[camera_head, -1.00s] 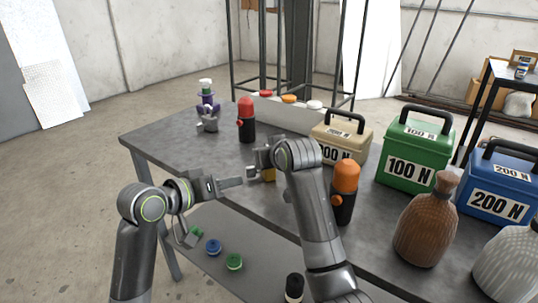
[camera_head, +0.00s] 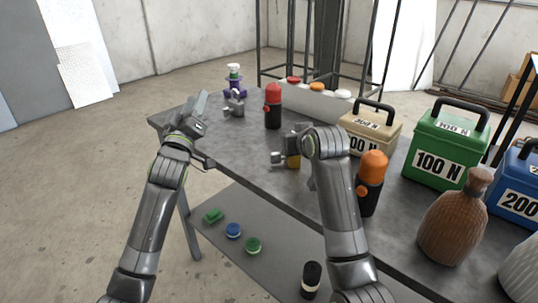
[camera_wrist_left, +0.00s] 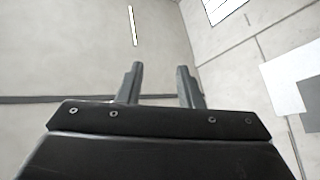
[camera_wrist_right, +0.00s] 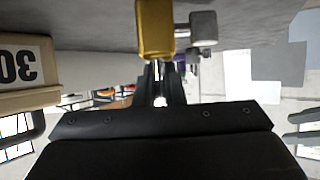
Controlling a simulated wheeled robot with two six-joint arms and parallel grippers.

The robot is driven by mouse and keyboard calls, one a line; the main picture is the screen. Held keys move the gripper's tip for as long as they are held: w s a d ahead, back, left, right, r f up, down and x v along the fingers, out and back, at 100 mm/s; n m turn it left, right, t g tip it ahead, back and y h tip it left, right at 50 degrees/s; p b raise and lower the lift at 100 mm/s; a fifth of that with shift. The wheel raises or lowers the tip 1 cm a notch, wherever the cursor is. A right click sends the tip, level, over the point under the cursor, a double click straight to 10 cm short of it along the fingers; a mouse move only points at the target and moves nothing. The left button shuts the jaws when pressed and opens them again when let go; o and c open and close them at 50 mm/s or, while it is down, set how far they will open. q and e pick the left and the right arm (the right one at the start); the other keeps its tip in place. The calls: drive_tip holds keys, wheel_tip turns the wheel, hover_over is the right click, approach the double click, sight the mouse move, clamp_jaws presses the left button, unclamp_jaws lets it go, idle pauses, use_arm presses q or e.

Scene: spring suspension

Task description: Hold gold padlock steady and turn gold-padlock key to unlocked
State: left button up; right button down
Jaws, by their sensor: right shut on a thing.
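The gold padlock (camera_head: 293,162) is on the table, partly hidden by my right arm in the head view. It shows large in the right wrist view (camera_wrist_right: 156,30). A grey block (camera_head: 277,158), possibly the key's head, sticks out to its left; it also shows beside the padlock in the right wrist view (camera_wrist_right: 203,27). My right gripper (camera_wrist_right: 160,82) is shut on the padlock; the exact contact is hard to see. My left gripper (camera_head: 194,108) is raised over the table's left edge, fingers up, open and empty, apart from the padlock. Its spread fingers show in the left wrist view (camera_wrist_left: 162,85).
A red-topped bottle (camera_head: 273,106) and a silver-and-purple item (camera_head: 234,103) stand behind. An orange-topped bottle (camera_head: 371,182), beige box (camera_head: 371,132), green box (camera_head: 446,150) and brown jug (camera_head: 454,220) crowd the right. The table (camera_head: 235,150) is clear between my left gripper and the padlock.

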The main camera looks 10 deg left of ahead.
sight(271, 155)
use_arm(q)
drive_tip(key=s+d+f+m+g+h, duration=0.2)
drive_tip(key=d+f+m+g+h, duration=0.2)
drive_tip(key=f+m+g+h, duration=0.5)
drive_tip(key=s+d+f+m+g+h, duration=0.35)
drive_tip(key=m+g+h, duration=0.35)
drive_tip(key=m, duration=0.4)
drive_tip(key=shift+g+y, duration=0.3)
drive_tip(key=shift+g, duration=0.1)
drive_tip(key=x, duration=0.7)
drive_tip(key=w+f+x, duration=0.1)
drive_tip(key=x, duration=0.3)
drive_tip(key=shift+d, duration=0.15)
clamp_jaws()
